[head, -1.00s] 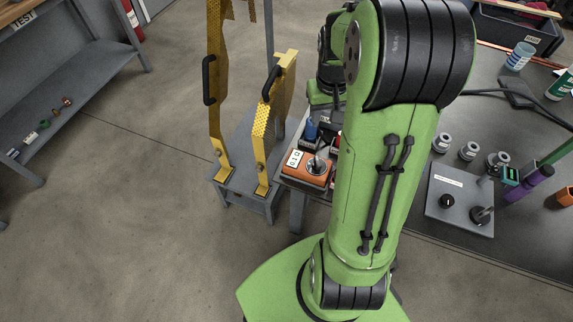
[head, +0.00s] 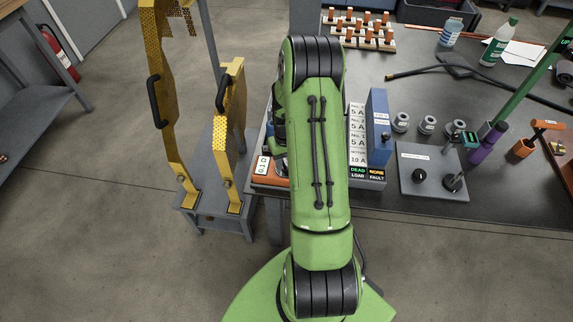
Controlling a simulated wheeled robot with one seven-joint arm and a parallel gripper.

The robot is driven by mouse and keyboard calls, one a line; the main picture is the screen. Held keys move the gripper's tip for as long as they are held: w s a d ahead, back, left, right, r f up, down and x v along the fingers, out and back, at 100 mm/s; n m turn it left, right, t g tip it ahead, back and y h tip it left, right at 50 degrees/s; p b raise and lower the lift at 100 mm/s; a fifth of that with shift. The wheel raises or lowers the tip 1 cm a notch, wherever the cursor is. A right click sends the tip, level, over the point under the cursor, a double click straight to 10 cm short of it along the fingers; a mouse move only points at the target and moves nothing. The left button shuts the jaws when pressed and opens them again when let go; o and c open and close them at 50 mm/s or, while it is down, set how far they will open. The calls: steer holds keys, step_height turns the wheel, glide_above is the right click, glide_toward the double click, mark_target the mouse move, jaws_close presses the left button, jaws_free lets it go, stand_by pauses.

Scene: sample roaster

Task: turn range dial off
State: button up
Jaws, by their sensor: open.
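An orange instrument (head: 267,180) with a white "0.1 Ω" label sits at the left end of the dark bench, mostly hidden behind my green arm. Its top knob is covered now. A grey box (head: 412,185) on the bench, right of my arm, carries a black knob (head: 419,176) and a second black-based control with a post. I cannot read its small label or tell which control is the range dial. My arm stands upright in the middle of the view, bending forward over the bench's left end.
A breaker panel (head: 358,138) with a blue side stands just right of my arm. Grey round parts (head: 427,125) and a purple cylinder (head: 484,148) stand near the grey box. Yellow guards (head: 230,120) on a grey stand (head: 205,222) flank the arm's left.

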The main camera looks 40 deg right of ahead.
steer(key=shift+f, duration=0.4)
steer(key=shift+c, duration=0.2)
jaws_close()
